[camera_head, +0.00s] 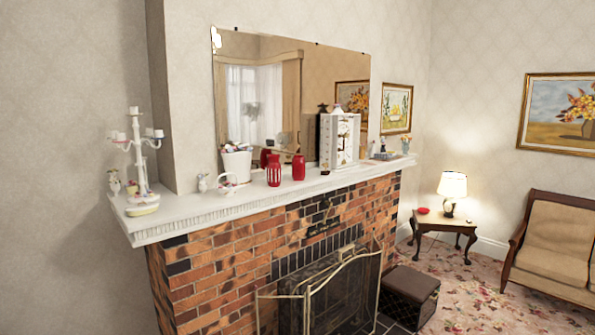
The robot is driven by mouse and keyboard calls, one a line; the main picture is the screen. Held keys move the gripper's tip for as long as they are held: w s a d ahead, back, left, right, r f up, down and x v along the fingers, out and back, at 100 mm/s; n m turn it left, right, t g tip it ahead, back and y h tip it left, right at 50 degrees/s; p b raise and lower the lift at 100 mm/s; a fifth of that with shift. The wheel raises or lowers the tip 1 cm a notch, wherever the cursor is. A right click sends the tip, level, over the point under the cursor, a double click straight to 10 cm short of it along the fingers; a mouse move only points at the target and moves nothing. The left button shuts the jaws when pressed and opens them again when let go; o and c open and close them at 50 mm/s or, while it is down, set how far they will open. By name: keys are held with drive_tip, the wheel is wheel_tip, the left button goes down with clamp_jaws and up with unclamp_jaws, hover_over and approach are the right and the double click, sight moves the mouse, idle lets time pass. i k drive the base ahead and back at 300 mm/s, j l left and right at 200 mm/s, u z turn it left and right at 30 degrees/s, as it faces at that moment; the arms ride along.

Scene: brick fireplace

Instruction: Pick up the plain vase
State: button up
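A smooth, plain red vase (299,168) stands upright on the white mantel shelf above the brick fireplace. Just left of it stands a red vessel (273,171) of similar size with pale vertical markings on its side. The two are close, with a narrow gap between them. A small vase with flowers (405,145) stands at the far right end of the mantel. My gripper is not in view.
The white mantel (215,205) also holds a white candelabrum (139,160), a white pot (236,162), a small basket (227,182) and a white clock-like box (339,140). A mirror (285,90) hangs behind. Below stand a fire screen (330,295) and a dark box (408,295).

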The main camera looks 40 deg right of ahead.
sight(299, 161)
drive_tip(key=i+l, duration=0.25)
drive_tip(key=l, duration=0.2)
drive_tip(key=i+l+z, duration=0.1)
drive_tip(key=i+l, duration=0.15)
drive_tip(key=l, duration=0.2)
drive_tip(key=i+l+z, duration=0.1)
drive_tip(key=i+l, duration=0.15)
drive_tip(key=l, duration=0.15)
drive_tip(key=i+l, duration=0.3)
drive_tip(key=l+z, duration=0.05)
drive_tip(key=l, duration=0.1)
